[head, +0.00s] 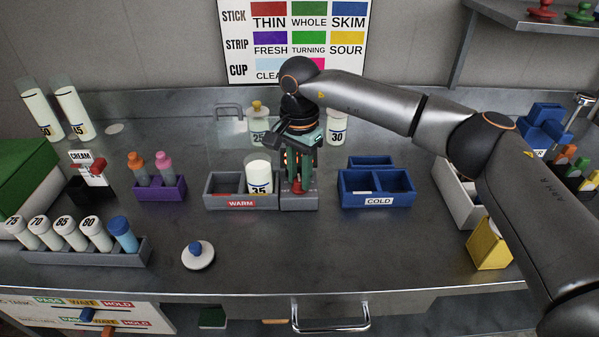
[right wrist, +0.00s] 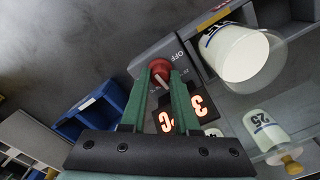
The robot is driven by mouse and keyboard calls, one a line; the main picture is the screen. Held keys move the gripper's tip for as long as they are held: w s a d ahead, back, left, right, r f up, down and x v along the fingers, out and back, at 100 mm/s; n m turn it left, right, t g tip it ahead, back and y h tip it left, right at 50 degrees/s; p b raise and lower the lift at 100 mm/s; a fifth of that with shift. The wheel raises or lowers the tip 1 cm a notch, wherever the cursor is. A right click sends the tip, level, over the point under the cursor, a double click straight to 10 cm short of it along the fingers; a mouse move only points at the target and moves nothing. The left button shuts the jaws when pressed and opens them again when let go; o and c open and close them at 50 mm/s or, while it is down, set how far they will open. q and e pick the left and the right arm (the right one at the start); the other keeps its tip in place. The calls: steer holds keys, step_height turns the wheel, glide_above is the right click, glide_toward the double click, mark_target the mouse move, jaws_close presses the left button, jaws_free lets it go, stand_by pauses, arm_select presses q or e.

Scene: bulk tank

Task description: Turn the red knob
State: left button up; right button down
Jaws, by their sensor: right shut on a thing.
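The red knob (right wrist: 159,66) sits on a grey box (head: 299,203) in the middle of the counter, beside the WARM tray. The knob also shows low between my fingers in the head view (head: 297,187). My right gripper (right wrist: 160,76) points down over the box, with its green fingers shut on the knob from both sides. A pale mark shows on the knob, and the word OFF is printed beside it. A lit orange display (right wrist: 180,117) is partly hidden by the fingers. My left gripper is not in view.
The WARM tray (head: 222,203) with a white 35 cylinder (head: 259,177) stands close left of the box. The blue COLD tray (head: 377,202) is to the right. A white disc with a blue knob (head: 198,254) lies front left. The front middle counter is clear.

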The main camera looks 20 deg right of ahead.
steer(key=n, duration=0.4)
steer(key=shift+a+n, duration=0.1)
steer(key=shift+n, duration=0.2)
steer(key=n, duration=0.3)
steer(key=shift+n, duration=0.3)
steer(key=n, duration=0.5)
steer(key=shift+n, duration=1.7)
steer(key=c, duration=0.7)
jaws_free()
steer(key=shift+o, duration=0.2)
